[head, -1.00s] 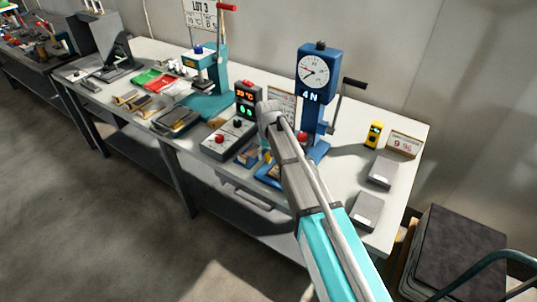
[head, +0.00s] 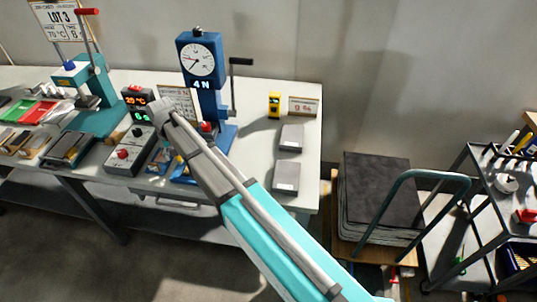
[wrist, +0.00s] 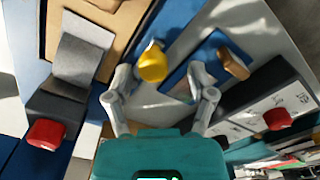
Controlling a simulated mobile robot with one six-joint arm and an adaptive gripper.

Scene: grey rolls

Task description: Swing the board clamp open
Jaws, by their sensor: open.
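My gripper (wrist: 160,80) is open in the wrist view, its two grey fingers apart. A yellow rounded knob (wrist: 152,62) shows in the space between the fingertips; I cannot tell whether they touch it. Behind it lies a blue fixture (wrist: 207,60) with a tan-ended piece (wrist: 233,64) at its right. The knob appears to belong to the board clamp, but its hinge and angle are not clear. In the head view my arm hides most of the fixture and the gripper fingers; a blue edge (head: 184,176) shows beside it.
The blue gauge stand (head: 203,60) with a crank rises behind my arm. A grey control box (head: 128,160) with a red button stands left; it also shows in the wrist view (wrist: 262,105). Two grey blocks (head: 290,138) (head: 286,177) lie right. A loaded trolley (head: 380,190) stands beyond the bench.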

